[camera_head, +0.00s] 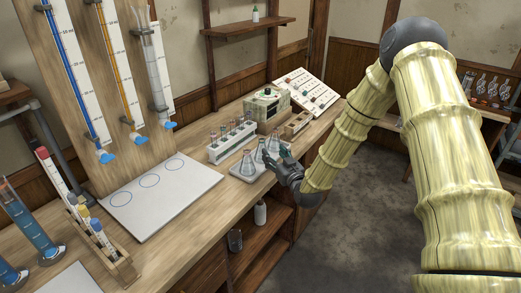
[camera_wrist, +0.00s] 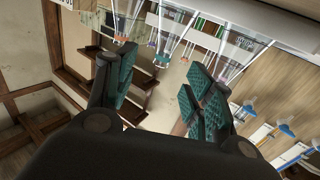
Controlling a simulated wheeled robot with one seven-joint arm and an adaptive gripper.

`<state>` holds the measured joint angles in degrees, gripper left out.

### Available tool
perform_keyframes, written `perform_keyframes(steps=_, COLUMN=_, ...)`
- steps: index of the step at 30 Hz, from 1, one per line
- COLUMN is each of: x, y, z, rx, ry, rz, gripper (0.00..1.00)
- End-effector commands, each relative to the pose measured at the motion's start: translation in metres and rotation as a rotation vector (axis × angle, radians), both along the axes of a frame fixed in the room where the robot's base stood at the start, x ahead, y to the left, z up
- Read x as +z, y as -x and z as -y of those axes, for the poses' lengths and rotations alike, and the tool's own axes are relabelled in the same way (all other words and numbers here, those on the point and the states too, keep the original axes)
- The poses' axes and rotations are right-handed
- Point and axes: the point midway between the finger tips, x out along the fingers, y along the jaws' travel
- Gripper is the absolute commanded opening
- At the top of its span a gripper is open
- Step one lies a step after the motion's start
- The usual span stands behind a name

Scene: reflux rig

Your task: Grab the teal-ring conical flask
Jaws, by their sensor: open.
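Several clear conical flasks (camera_head: 249,165) stand close together on a small white tray (camera_head: 236,174) on the bench. In the head view they are too small for me to tell their ring colours. My gripper (camera_head: 276,157) is beside them, at the right edge of the tray, and partly hides the flasks behind it. In the wrist view my gripper (camera_wrist: 160,78) is open, with its teal pads apart. A flask neck with a bluish-teal ring (camera_wrist: 162,60) shows beyond the gap between the fingertips. Other flask necks with rings show to either side. I cannot tell whether any finger touches glass.
A white rack of tubes (camera_head: 232,139) stands behind the tray, with a boxy device (camera_head: 266,110) and a small wooden rack (camera_head: 297,124) farther along. A white board with blue circles (camera_head: 161,199) lies left. Burettes hang above it. Bare bench (camera_head: 205,219) lies in front of the board.

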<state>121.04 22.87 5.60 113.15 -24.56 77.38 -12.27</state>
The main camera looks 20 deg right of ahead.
Motion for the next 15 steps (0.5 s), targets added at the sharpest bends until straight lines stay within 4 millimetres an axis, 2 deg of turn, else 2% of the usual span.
perform_keyframes(steps=9, x=0.001, y=-0.041, z=-0.008, rx=0.003, ry=0.001, rz=-0.002, gripper=0.52)
perform_keyframes(steps=15, x=0.001, y=-0.051, z=-0.01, rx=0.002, ry=0.0, rz=-0.003, gripper=0.52)
